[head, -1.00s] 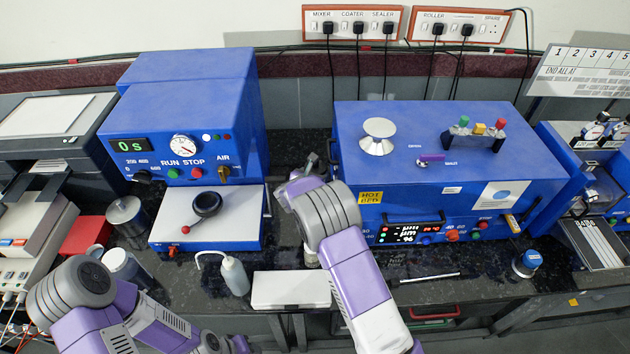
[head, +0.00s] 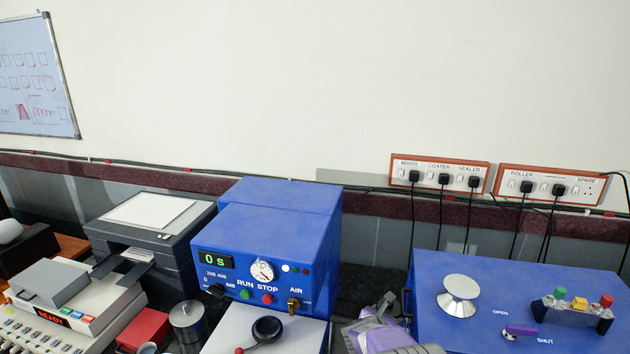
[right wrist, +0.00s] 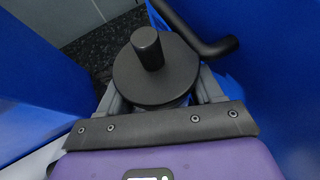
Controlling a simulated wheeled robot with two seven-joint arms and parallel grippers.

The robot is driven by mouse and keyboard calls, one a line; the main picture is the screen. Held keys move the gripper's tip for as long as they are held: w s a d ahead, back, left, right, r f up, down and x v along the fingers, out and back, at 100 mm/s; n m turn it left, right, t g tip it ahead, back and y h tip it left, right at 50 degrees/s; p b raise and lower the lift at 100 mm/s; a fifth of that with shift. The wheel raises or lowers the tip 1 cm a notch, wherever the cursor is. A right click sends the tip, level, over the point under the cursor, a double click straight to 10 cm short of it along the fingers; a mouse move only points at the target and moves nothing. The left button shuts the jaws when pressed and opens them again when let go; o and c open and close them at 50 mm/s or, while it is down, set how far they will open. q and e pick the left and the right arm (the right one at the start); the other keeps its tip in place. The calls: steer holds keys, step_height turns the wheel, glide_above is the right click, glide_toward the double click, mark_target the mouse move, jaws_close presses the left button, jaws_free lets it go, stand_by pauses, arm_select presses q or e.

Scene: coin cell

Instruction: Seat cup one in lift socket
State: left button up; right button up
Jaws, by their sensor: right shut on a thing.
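A cup with a round black lid and a black knob (right wrist: 150,65) fills the middle of the right wrist view. My right gripper (right wrist: 155,88) is shut on it, with one grey finger on each side; the lid hides most of the cup's body. In the head view my right gripper (head: 386,303) shows in part at the bottom edge, between the two blue machines. The cup is hard to make out there. I cannot identify the lift socket in either view. My left gripper is out of view.
The blue machine (head: 280,225) reading 0 s stands left of my gripper, the wide blue machine (head: 540,275) right of it. A bent black handle (right wrist: 215,45) is close beside the lid. A grey lidded pot (head: 187,325) and red box (head: 144,328) are further left.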

steer(key=s+a+r+n+t+y+b, duration=0.1)
steer(key=s+a+r+n+y, duration=0.1)
steer(key=s, duration=0.7)
steer(key=s+a+r+n+t+y+b, duration=0.1)
steer(key=s+a+n+y, duration=0.1)
steer(key=s, duration=0.8)
steer(key=shift+s+a+r, duration=0.3)
steer(key=shift+a+r, duration=0.1)
steer(key=shift+a, duration=0.4)
steer(key=shift+w, duration=0.15)
steer(key=w+d+f+m+h+b, duration=0.1)
steer(key=w, duration=0.6)
steer(key=w+d+f+m+g+h+b, duration=0.1)
steer(key=w+d+b, duration=0.1)
steer(key=w, duration=0.4)
steer(key=w+d+f+m+h+b, duration=0.1)
steer(key=w+d+m+h+b, duration=0.1)
steer(key=w, duration=0.5)
steer(key=shift+w+d+f+g, duration=0.2)
steer(key=shift+w+f+g, duration=0.1)
steer(key=shift+f+g, duration=0.1)
step_height(320, 180, down, 18)
steer(key=b, duration=0.4)
steer(key=shift+r, duration=0.1)
steer(key=shift+b, duration=0.35)
steer(key=shift+f, duration=0.25)
steer(key=o, duration=1.5)
steer(key=shift+c, duration=0.2)
steer(key=shift+r, duration=0.1)
